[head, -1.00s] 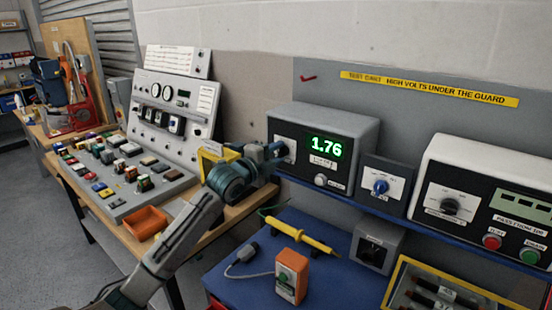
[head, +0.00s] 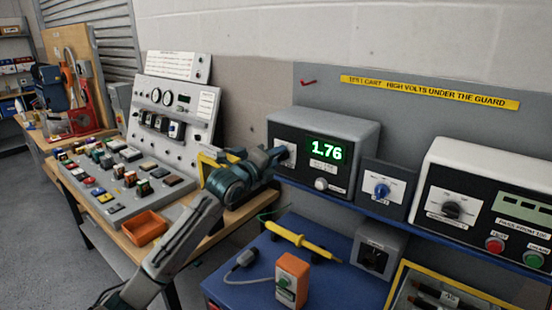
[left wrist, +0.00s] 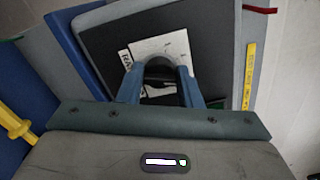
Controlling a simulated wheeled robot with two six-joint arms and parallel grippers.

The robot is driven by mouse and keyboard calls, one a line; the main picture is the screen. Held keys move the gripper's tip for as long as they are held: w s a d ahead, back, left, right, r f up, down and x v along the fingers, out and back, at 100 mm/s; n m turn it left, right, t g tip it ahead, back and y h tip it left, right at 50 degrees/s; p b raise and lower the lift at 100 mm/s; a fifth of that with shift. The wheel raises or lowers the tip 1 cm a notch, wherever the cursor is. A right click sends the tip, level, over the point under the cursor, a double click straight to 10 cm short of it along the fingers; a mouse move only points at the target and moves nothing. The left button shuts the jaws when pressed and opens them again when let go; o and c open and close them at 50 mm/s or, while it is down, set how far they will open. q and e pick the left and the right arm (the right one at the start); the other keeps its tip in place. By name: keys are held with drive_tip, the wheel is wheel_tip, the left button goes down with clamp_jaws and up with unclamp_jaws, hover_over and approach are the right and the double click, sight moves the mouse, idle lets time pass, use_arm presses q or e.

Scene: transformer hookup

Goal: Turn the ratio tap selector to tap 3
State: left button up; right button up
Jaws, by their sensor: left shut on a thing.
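The grey meter box (head: 362,135) stands on the blue shelf, its black front showing 1.76 in green digits. My left gripper (head: 284,153) reaches the left end of that front, where the selector's white plate is mostly hidden behind it in the head view. In the left wrist view, my left gripper (left wrist: 160,74) has its blue fingers on either side of a dark round selector knob (left wrist: 159,69) and is shut on it. The white plate (left wrist: 163,48) shows around the knob. Its tap marks and the pointer are too small or covered to read. My right gripper is not in view.
A small panel with a blue knob (head: 382,190) and a white-topped tester (head: 485,190) stand to the right. Below are a yellow probe (head: 301,241), an orange box (head: 292,279) and a yellow-edged guard (head: 408,268). A sloped console (head: 170,120) stands left.

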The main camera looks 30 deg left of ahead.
use_arm(q)
drive_tip(key=shift+f, duration=0.15)
drive_tip(key=o, duration=1)
drive_tip(key=shift+c, duration=0.2)
drive_tip(key=s+b, duration=0.6)
drive_tip(key=s, duration=0.4)
drive_tip(key=shift+s+a, duration=0.4)
